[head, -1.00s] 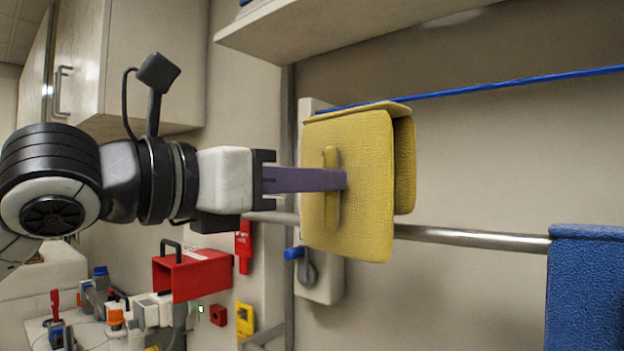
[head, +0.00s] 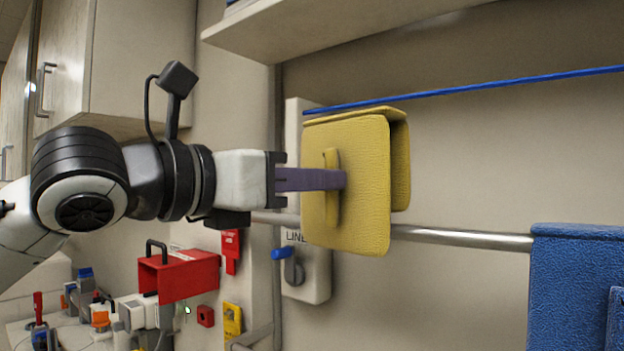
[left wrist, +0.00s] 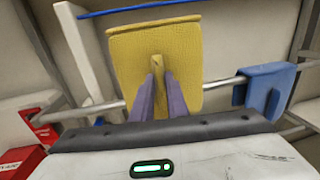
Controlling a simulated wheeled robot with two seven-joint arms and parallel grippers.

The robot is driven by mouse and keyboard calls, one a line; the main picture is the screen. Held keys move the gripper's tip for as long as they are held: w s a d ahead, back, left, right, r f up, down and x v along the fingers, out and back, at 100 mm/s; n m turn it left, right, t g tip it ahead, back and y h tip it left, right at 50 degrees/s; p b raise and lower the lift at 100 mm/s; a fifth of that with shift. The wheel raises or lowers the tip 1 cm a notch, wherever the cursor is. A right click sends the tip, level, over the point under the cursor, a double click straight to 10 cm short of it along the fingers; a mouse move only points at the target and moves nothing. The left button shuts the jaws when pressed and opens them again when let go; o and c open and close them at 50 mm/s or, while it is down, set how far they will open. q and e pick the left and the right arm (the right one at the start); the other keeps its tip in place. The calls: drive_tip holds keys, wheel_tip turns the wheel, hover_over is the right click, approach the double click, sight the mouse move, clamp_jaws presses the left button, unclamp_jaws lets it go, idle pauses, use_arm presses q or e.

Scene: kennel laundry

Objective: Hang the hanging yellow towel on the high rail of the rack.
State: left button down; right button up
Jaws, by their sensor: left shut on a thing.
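The yellow towel (head: 352,205) hangs folded, its fold at the top and two panels down, with a raised tab (head: 331,188) on its front. My left gripper (head: 335,180) is shut on that tab from the left. The left wrist view shows the towel (left wrist: 140,68) ahead of the fingers (left wrist: 160,95). The steel rail (head: 460,236) of the rack passes behind the front panel, below the fold. I cannot tell whether it runs between the panels. My right gripper is not in view.
A blue towel (head: 570,285) hangs on the steel rail at right. A thin blue line (head: 480,88) crosses just above the yellow towel. A shelf (head: 330,25) overhangs. A wall box (head: 307,265) and a red holder (head: 180,275) are at left. The rail between the towels is bare.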

sight(335, 234)
use_arm(q)
drive_tip(key=shift+w+d, duration=0.1)
drive_tip(key=shift+w, duration=0.05)
drive_tip(key=shift+x, duration=1.2)
drive_tip(key=shift+w+r, duration=0.1)
drive_tip(key=shift+r, duration=0.05)
drive_tip(key=shift+f+b, duration=0.75)
drive_tip(key=shift+f, duration=1.8)
drive_tip(key=shift+d+f, duration=0.15)
drive_tip(key=shift+f, duration=0.25)
drive_tip(key=shift+w+f+b, duration=0.1)
drive_tip(key=shift+f+b, duration=0.35)
drive_tip(key=shift+f, duration=0.25)
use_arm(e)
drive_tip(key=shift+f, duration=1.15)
